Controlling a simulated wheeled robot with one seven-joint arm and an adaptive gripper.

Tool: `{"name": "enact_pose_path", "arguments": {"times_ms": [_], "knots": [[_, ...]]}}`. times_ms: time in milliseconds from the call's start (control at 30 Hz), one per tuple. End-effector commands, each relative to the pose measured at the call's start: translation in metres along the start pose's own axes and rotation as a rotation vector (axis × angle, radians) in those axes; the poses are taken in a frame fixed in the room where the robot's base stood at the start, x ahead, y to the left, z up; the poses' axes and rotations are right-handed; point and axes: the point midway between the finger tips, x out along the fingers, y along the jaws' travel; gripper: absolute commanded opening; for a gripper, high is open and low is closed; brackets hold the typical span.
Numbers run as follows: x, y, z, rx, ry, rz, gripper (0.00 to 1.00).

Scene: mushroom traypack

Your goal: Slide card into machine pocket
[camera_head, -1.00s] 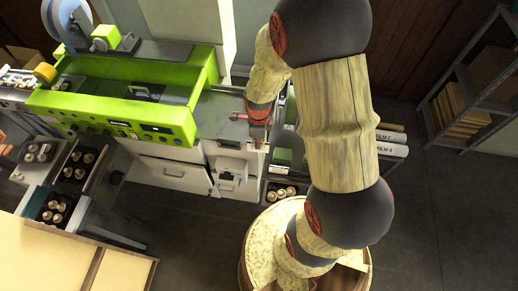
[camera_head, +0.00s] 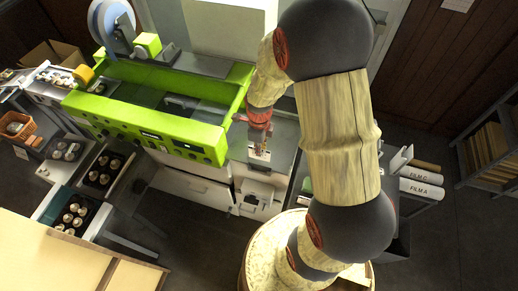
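The green machine (camera_head: 150,125) stands at the upper left, with white cabinets below it. A small white box-like holder (camera_head: 256,191) is on the cabinet front at the machine's right end; it may be the pocket. My gripper (camera_head: 262,147) points down over the grey counter just right of the green housing, above and slightly right of that holder in the picture. A small pale patch (camera_head: 259,154) shows at its fingertips; I cannot tell whether it is a card in the grip. The fingers are too small to read as open or shut.
Crates of mushrooms (camera_head: 72,213) stand at the lower left beside a pale table (camera_head: 50,260). Film rolls (camera_head: 420,190) lie on a rack right of my arm. A shelf (camera_head: 490,150) stands at the far right. Dark floor is free at lower right.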

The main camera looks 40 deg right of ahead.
Motion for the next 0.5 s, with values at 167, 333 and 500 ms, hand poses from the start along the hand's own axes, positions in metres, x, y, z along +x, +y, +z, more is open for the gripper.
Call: {"name": "enact_pose_path", "arguments": {"times_ms": [167,333,500], "knots": [[0.012,0.0,0.0,0.0,0.0,0.0,0.0],[0.021,0.0,0.0,0.0,0.0,0.0,0.0],[0.03,0.0,0.0,-0.001,0.0,0.0,0.0]]}}
